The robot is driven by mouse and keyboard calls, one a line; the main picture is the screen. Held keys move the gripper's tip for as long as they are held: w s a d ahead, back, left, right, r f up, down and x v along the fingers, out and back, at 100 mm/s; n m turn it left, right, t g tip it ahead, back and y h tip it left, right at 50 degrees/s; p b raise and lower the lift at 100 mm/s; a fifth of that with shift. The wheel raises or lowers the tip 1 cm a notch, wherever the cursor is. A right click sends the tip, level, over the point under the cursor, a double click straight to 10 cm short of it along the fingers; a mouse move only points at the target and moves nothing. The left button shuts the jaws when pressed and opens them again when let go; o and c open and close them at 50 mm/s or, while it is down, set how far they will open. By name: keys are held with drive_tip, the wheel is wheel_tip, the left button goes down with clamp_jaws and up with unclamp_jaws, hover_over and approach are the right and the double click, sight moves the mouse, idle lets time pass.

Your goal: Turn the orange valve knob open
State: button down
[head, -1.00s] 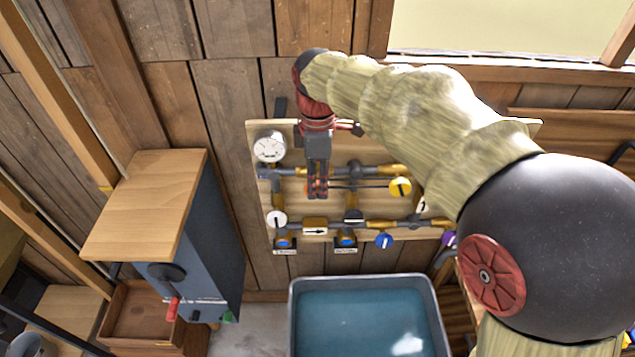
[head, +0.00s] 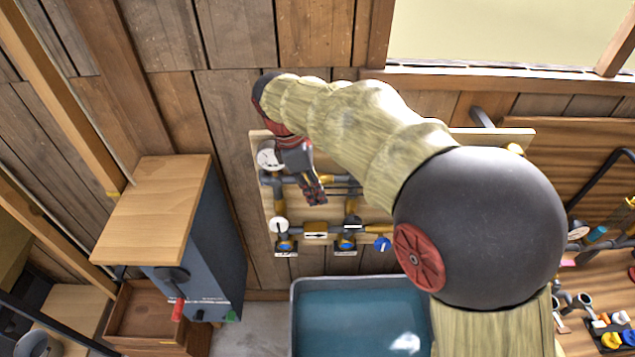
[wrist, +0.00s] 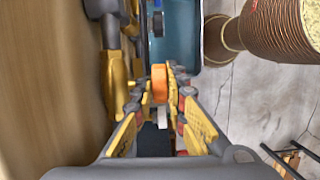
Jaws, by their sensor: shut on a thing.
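The orange valve knob (wrist: 159,84) shows in the wrist view between my fingertips. My gripper (wrist: 160,92) is shut on it. In the head view my gripper (head: 318,196) reaches down in front of the pipe board (head: 266,208), tilted with its tips toward the lower right. The knob cannot be made out there; the gripper covers that spot. How far the knob is turned cannot be told.
The board carries pipes, a white gauge (head: 269,157), a white round dial (head: 278,226) and a blue knob (head: 382,243). A water-filled tub (head: 350,310) stands below. A blue-grey cabinet (head: 205,250) stands left. A cluttered bench (head: 575,290) is at right.

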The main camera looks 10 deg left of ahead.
drive_tip(key=shift+a+t+h+p, duration=0.15)
drive_tip(key=shift+t+h+p, duration=0.15)
drive_tip(key=shift+h+p, duration=0.35)
drive_tip(key=c, duration=1.8)
unclamp_jaws()
drive_tip(key=v, duration=1.2)
drive_tip(key=shift+o, duration=0.6)
drive_tip(key=shift+f, duration=0.1)
